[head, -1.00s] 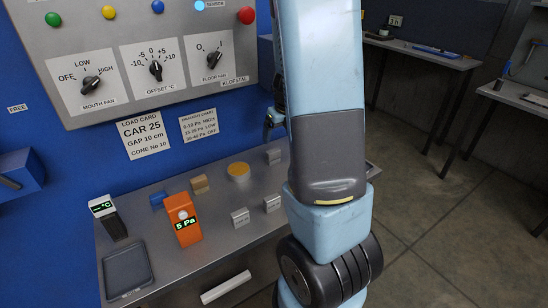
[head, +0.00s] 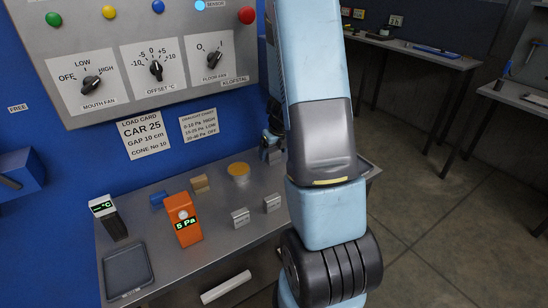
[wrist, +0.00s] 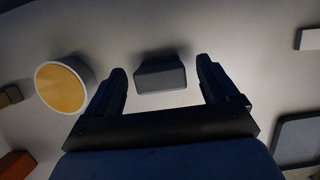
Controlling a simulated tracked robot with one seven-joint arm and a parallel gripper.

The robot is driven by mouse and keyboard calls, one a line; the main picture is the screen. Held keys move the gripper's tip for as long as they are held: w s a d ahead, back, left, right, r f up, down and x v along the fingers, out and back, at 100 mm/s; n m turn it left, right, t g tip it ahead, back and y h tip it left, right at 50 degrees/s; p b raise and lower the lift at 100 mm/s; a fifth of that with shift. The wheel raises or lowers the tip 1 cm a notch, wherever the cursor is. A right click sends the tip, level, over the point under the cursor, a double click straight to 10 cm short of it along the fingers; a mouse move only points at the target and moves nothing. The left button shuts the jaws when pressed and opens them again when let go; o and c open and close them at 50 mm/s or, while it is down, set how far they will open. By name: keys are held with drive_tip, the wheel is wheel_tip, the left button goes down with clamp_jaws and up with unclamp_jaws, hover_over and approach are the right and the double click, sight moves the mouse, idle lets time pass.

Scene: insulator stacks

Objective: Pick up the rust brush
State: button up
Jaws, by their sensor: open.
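No object can be clearly told as the rust brush in these frames. My gripper (wrist: 162,88) is open in the wrist view, with a dark grey block (wrist: 160,75) showing between its two fingers, not gripped. In the head view my gripper (head: 271,143) is low over the back right of the metal bench (head: 190,262), partly behind my arm. The fingertips are small there, and whether they touch anything cannot be told.
A round yellow-topped pot (head: 238,170) stands just left of my gripper. A tan block (head: 200,184), blue block (head: 159,199), orange meter (head: 184,220), two grey labelled blocks (head: 240,217) and a dark tray (head: 128,271) are also on the bench. The control panel (head: 160,50) rises behind.

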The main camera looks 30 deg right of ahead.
drive_tip(key=shift+x, duration=1.2)
drive_tip(key=c, duration=1.2)
drive_tip(key=shift+o, duration=0.2)
drive_tip(key=shift+r, duration=0.1)
drive_tip(key=shift+w+r, duration=0.1)
drive_tip(key=shift+r, duration=0.65)
drive_tip(key=s+a+r, duration=0.4)
drive_tip(key=s+r, duration=0.7)
drive_tip(key=s, duration=0.2)
drive_tip(key=shift+s, duration=0.3)
drive_tip(key=shift+r, duration=0.15)
